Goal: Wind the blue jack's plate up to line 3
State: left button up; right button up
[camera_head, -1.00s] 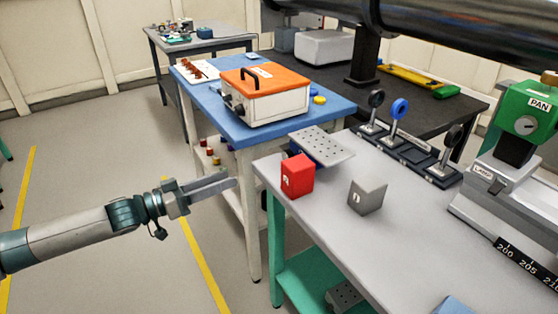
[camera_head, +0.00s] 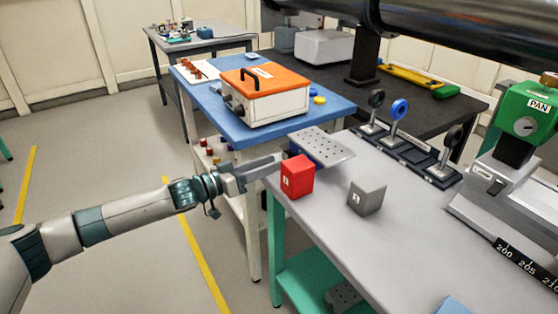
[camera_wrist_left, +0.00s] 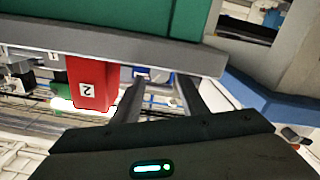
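The blue jack (camera_head: 330,157) stands at the left end of the grey bench, under its perforated grey plate (camera_head: 322,144). The plate hides most of the body; its line marks and knob cannot be made out. My left gripper (camera_head: 270,162) is at the bench's left end, just left of the jack and the red block, with nothing held. In the left wrist view its two fingers (camera_wrist_left: 160,95) are apart, with a small blue part of the jack (camera_wrist_left: 152,74) beyond them, between their tips. My right gripper is out of view.
A red block (camera_head: 298,177) sits close to my left gripper, with a grey block (camera_head: 367,196) to its right. The grey bench (camera_head: 330,230) has mounted optics (camera_head: 400,110) behind. A blue table (camera_head: 215,100) with an orange-lidded box (camera_head: 265,95) stands behind left.

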aim_at(285, 158)
pick_arm(q)
jog(key=shift+x, duration=1.7)
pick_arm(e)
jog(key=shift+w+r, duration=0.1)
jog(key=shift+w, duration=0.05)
pick_arm(q)
jog(key=shift+c, duration=0.3)
jog(key=c, duration=0.7)
jog(key=shift+r, duration=0.1)
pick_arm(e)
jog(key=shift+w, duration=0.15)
pick_arm(q)
jog(key=m+p, duration=0.3)
jog(key=m, duration=0.1)
jog(key=shift+m, duration=0.3)
jog(key=shift+m+p, duration=0.4)
jog(key=shift+m, duration=0.8)
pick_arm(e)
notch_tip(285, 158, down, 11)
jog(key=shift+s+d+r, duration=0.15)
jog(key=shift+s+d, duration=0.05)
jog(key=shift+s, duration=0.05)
